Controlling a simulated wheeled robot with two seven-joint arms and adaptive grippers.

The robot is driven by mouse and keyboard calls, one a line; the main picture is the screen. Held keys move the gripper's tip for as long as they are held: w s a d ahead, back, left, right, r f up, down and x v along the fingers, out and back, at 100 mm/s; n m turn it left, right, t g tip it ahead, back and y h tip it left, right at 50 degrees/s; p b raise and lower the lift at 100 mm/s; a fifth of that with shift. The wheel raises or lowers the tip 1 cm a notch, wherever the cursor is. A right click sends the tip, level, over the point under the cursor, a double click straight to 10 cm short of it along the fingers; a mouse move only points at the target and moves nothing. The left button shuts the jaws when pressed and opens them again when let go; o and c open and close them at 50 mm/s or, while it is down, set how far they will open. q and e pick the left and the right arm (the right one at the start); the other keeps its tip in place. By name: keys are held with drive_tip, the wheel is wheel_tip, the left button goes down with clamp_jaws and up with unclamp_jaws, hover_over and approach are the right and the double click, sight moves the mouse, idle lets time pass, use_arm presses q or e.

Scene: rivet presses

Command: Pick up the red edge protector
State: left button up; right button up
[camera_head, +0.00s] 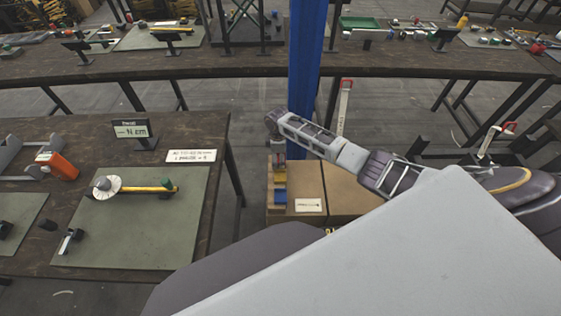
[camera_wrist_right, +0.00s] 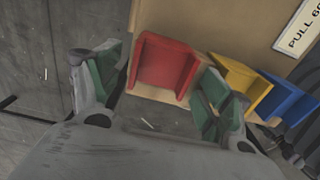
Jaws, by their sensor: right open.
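The red edge protector (camera_wrist_right: 165,65) is an angled red piece at the edge of a cardboard box, seen in the right wrist view. My right gripper (camera_wrist_right: 160,72) is open, with one green-padded finger on each side of the red protector. I cannot tell whether either finger touches it. In the head view my right gripper (camera_head: 273,121) hangs at the end of the arm above the box edge. A yellow protector (camera_wrist_right: 242,82) and a blue protector (camera_wrist_right: 287,101) sit along the same edge, to the right of the red one. My left gripper is not in view.
The cardboard box (camera_head: 345,190) stands on the floor by a blue post (camera_head: 306,70). A dark workbench (camera_head: 205,215) with a green mat (camera_head: 130,235) is at the left. A long bench (camera_head: 240,67) runs across the back. The right finger is close to the yellow protector.

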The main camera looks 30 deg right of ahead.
sight(278, 160)
idle(0.3)
drive_tip(key=c, duration=1.1)
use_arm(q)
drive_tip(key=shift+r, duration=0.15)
use_arm(e)
drive_tip(key=shift+r, duration=0.15)
drive_tip(key=shift+r+p, duration=0.7)
drive_tip(key=shift+p, duration=0.15)
wheel_tip(278, 160, up, 2)
drive_tip(key=shift+r+p, duration=0.1)
drive_tip(key=shift+p, duration=1)
drive_tip(key=shift+r+p, duration=0.25)
drive_tip(key=shift+p, duration=0.05)
wheel_tip(278, 160, up, 3)
drive_tip(key=p, duration=0.2)
drive_tip(key=shift+f+p, duration=0.1)
drive_tip(key=shift+p, duration=0.3)
use_arm(q)
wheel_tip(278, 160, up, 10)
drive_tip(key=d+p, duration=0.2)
drive_tip(key=p, duration=0.1)
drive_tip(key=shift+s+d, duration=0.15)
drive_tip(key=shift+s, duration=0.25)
use_arm(e)
drive_tip(key=shift+r, duration=1.45)
